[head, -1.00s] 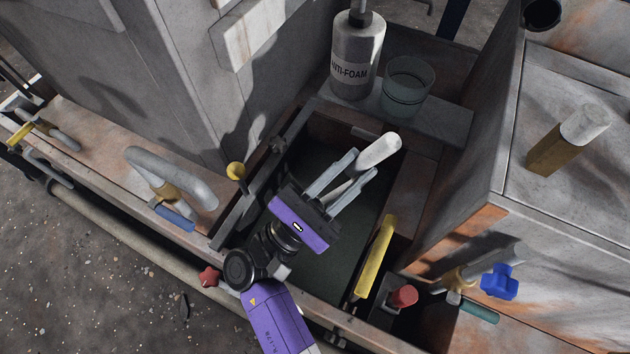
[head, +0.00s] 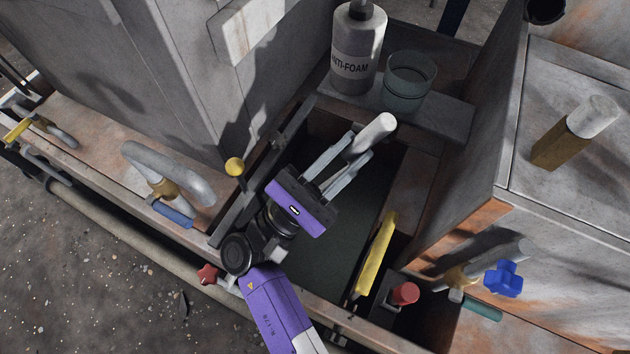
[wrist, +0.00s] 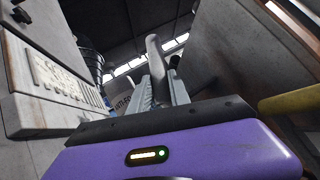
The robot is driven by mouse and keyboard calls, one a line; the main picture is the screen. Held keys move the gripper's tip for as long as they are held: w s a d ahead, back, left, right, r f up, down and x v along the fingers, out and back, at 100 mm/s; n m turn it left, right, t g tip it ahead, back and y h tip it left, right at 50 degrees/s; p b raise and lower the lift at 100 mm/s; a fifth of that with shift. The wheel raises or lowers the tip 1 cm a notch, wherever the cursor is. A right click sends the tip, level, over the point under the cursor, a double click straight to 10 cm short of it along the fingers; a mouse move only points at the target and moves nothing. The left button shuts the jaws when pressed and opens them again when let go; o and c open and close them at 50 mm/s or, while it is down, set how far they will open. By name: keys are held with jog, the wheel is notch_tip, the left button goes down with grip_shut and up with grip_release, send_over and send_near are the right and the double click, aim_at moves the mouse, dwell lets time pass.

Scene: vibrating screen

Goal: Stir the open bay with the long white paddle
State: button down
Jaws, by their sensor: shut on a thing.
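My gripper (head: 347,164) is over the open bay (head: 335,245), a dark rectangular opening with greenish liquid low inside it. The gripper is shut on the white paddle (head: 376,132). The paddle's rounded pale end sticks up past the fingertips. Its lower part is hidden behind my gripper and wrist, so I cannot tell how deep it reaches. In the wrist view the paddle's pale end (wrist: 154,52) rises between the two grey fingers.
An ANTI-FOAM bottle (head: 357,45) and a clear beaker (head: 407,84) stand on the ledge behind the bay. A yellow bar (head: 377,255) and a red knob (head: 404,293) lie along the right side. A yellow-knobbed lever (head: 235,167) is at the left edge.

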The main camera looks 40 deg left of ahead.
jog(key=d+r+p, duration=0.3)
jog(key=r+p, duration=0.4)
jog(key=p, duration=0.1)
jog(key=w+d+r+p, duration=0.1)
jog(key=d+r+p, duration=0.2)
jog(key=r+p, duration=0.5)
jog(key=shift+w+p, duration=0.2)
jog(key=shift+p, duration=0.25)
dwell(0.5)
jog(key=shift+d+r, duration=0.1)
dwell(0.4)
notch_tip(320, 180, up, 5)
jog(key=p, duration=0.4)
dwell(0.9)
